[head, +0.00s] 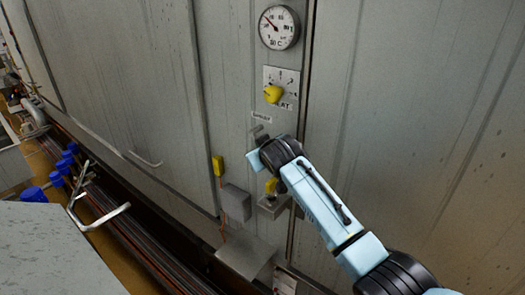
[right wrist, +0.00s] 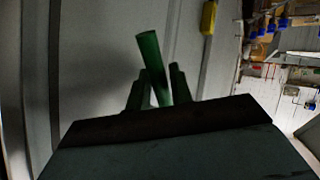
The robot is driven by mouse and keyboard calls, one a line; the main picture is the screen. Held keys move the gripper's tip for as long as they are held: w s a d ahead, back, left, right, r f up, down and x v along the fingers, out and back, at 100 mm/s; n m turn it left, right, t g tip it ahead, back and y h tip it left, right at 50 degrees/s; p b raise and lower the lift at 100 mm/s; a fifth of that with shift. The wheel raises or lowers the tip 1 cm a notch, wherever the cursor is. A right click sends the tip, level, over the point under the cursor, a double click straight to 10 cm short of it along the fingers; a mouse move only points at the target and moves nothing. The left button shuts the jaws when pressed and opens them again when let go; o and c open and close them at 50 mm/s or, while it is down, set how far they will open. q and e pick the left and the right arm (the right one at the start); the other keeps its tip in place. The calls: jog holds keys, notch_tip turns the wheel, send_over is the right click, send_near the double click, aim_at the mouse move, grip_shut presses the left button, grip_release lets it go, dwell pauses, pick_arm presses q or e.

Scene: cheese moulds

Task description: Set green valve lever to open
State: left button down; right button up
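A green lever (right wrist: 148,60) shows in the right wrist view as a tilted cylinder, its free end leaning up and slightly left. My right gripper (right wrist: 160,82) has its two dark fingers on either side of the lever's lower part. A narrow gap seems to show on the right side, but I cannot tell whether the fingers press on it. In the head view my right arm reaches from the lower right to the grey panel. Its wrist hides the fingertips and the green lever there. My left gripper is not in view.
Above my wrist are a round gauge (head: 279,27), a yellow knob (head: 273,93) and a small grey handle (head: 259,130). Blue-capped fittings (head: 57,179) and a bent metal handle (head: 97,216) stand left.

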jog(key=shift+s+r, duration=0.1)
jog(key=b+v, duration=0.2)
jog(key=v, duration=1.1)
jog(key=shift+s, duration=0.1)
